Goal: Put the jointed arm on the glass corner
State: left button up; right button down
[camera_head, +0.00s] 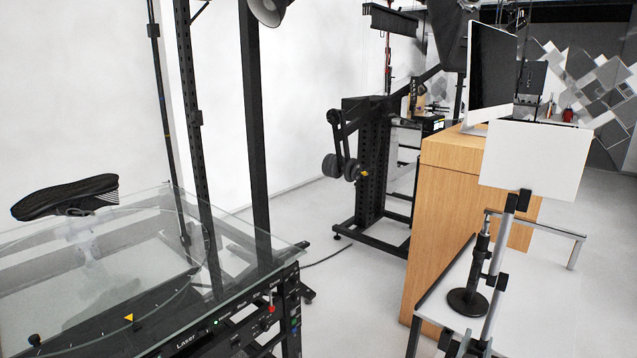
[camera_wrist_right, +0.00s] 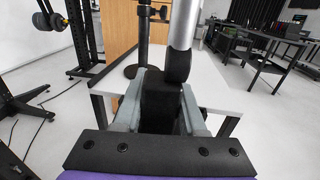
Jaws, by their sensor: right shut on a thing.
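The jointed arm (camera_head: 497,262) is a silver rod with black clamps, standing slightly tilted at the right of the head view. A white panel (camera_head: 535,160) appears at its upper end. My right gripper (camera_head: 466,347) is at the bottom edge of the head view, at the arm's lower end. In the right wrist view my right gripper (camera_wrist_right: 162,82) is shut on the black lower block of the jointed arm (camera_wrist_right: 178,66). The glass top (camera_head: 215,225) is on the left; its near right corner is well left of the gripper. My left gripper is not in view.
A black stand with a round base (camera_head: 467,301) is on a low white table (camera_head: 440,300) close behind the held arm. A wooden cabinet (camera_head: 450,200) with a monitor (camera_head: 491,70) stands behind. A dark shoe (camera_head: 65,196) is above the glass. Floor between glass and table is clear.

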jog(key=w+a+f+n+t+y, duration=0.15)
jog(key=a+f, duration=0.25)
jog(key=a, duration=0.4)
jog(key=s+a+f+n+t+y, duration=0.1)
jog(key=a+f+n+y, duration=0.2)
jog(key=a, duration=0.5)
pick_arm(q)
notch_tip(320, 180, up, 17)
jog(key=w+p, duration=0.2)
jog(key=p, duration=1.3)
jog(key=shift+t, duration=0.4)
pick_arm(e)
notch_tip(320, 180, up, 14)
jog(key=shift+w+a+m+y, duration=0.25)
jog(key=shift+a+m+y, duration=0.1)
jog(key=shift+m, duration=0.1)
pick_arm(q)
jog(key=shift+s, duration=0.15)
pick_arm(e)
jog(key=shift+s, duration=0.1)
